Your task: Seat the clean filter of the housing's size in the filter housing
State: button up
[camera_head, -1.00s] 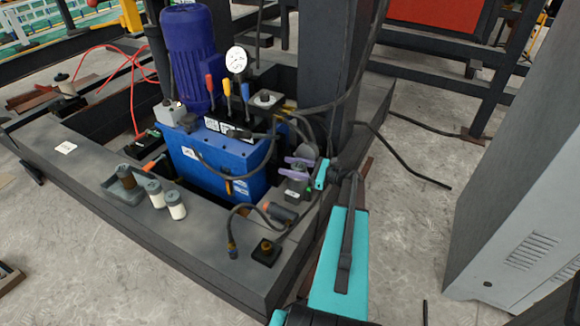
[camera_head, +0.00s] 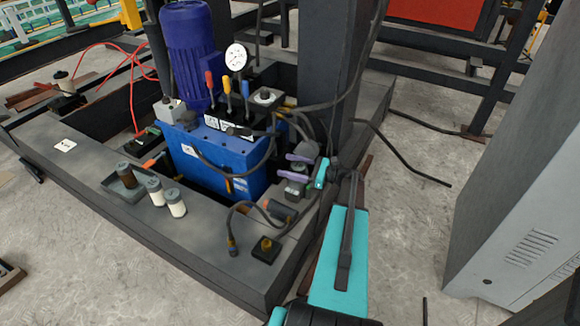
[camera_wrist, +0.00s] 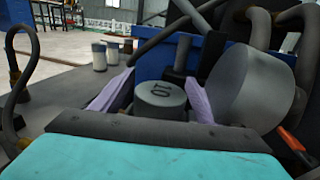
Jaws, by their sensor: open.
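My gripper (camera_wrist: 154,98) has purple fingers, spread apart on either side of a grey round cap (camera_wrist: 159,96) with a number on top that looks like 10. In the head view my gripper (camera_head: 300,167) is at the right side of the blue power unit, around a grey part (camera_head: 296,186). The cap looks like a filter's end; no white body shows below it, and its seat is hidden. Two white filters with grey caps, one (camera_head: 156,193) and another (camera_head: 175,205), stand on the bench. A brown, dirty-looking filter (camera_head: 127,179) stands in a shallow grey tray (camera_head: 111,188).
The blue tank (camera_head: 215,160) carries a motor, gauge and levers. Hoses and a large grey cylinder (camera_wrist: 250,88) crowd my gripper's right in the wrist view. A loose hose end (camera_head: 232,247) and a black square block (camera_head: 266,252) are in front. A grey cabinet (camera_head: 520,180) stands right.

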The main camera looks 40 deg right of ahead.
jog(key=p+v, duration=0.2)
jog(key=v, duration=1.1)
jog(key=shift+s+d+p, duration=0.2)
jog(key=shift+s+p, duration=0.1)
jog(key=shift+s, duration=0.05)
dwell(0.6)
